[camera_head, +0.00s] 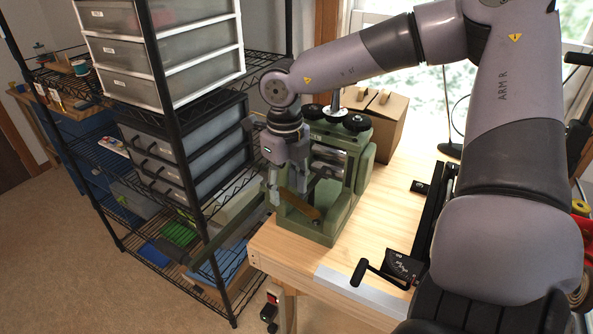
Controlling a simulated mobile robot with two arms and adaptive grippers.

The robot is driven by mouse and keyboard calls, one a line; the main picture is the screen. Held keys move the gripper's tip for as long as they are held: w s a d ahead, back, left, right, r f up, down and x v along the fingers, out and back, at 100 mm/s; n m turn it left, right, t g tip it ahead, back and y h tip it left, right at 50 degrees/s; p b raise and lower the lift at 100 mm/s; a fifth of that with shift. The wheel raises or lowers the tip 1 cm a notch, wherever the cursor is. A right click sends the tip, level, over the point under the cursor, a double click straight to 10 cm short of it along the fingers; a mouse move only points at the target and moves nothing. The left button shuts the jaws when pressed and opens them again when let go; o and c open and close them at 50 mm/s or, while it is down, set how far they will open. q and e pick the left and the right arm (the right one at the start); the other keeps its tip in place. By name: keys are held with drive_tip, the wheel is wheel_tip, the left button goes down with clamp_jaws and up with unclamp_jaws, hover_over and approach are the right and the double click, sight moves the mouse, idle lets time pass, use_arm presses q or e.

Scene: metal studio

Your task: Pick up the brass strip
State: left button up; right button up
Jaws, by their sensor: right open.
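The brass strip (300,205) is a short golden-brown bar at the front of the green rolling mill (311,232), on the wooden bench. It slants down to the right. My right gripper (296,187) points down just above and around the strip, in front of the mill's rollers. Its fingers are apart, with one on each side, and partly cover the mill. I cannot tell whether a finger touches the strip. My left gripper is not in view.
A wire shelf rack with drawer units (185,150) stands close on the left of the bench. A cardboard box (385,115) is behind the mill. Bare bench top lies right of the mill.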

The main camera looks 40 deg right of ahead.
drive_tip(key=shift+c, duration=0.4)
clamp_jaws()
idle(0.4)
